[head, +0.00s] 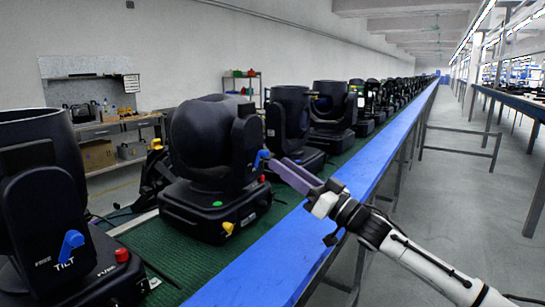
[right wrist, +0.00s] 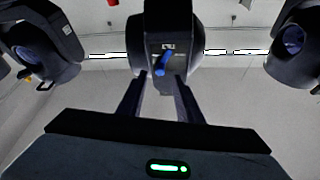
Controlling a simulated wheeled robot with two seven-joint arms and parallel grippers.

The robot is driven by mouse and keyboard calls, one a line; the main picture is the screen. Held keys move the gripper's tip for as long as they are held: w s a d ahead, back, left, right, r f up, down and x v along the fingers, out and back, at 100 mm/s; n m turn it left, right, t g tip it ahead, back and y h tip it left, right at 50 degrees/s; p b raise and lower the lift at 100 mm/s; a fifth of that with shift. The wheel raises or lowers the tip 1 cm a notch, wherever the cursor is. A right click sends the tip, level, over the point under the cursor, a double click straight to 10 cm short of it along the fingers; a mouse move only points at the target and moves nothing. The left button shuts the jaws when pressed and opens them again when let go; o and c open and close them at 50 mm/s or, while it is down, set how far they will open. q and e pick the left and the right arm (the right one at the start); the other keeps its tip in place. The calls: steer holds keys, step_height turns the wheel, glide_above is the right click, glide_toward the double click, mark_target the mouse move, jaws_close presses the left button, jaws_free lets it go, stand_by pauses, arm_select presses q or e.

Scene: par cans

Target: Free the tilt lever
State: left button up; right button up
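A black moving-head light (head: 205,145) stands on the green bench top in the middle of the head view. A small blue lever (head: 261,157) sticks out from the right side of its yoke. My right gripper (head: 274,163) points at that lever from the right. In the right wrist view the blue lever (right wrist: 163,62) lies slanted on the dark yoke arm (right wrist: 168,40). The two fingers of my right gripper (right wrist: 160,78) are apart, with the lever's lower end in line with the gap. Whether they touch it I cannot tell.
Another light (head: 45,190) at the near left carries a blue lever marked TILT (head: 70,243). More lights (head: 290,120) line the bench into the distance. The bench's blue edge (head: 270,260) runs beside my right arm.

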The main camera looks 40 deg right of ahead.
mark_target(267, 155)
steer(key=x, duration=0.3)
steer(key=shift+w+r+p, duration=0.1)
steer(key=shift+w+p, duration=0.05)
steer(key=shift+p, duration=0.2)
steer(key=shift+w+a, duration=0.15)
steer(key=shift+w, duration=0.3)
arm_select(q)
steer(key=shift+w+r, duration=0.65)
steer(key=shift+r, duration=0.25)
arm_select(e)
steer(key=shift+c, duration=0.3)
arm_select(q)
steer(key=shift+s+f, duration=0.15)
steer(key=shift+s, duration=0.1)
arm_select(e)
jaws_close()
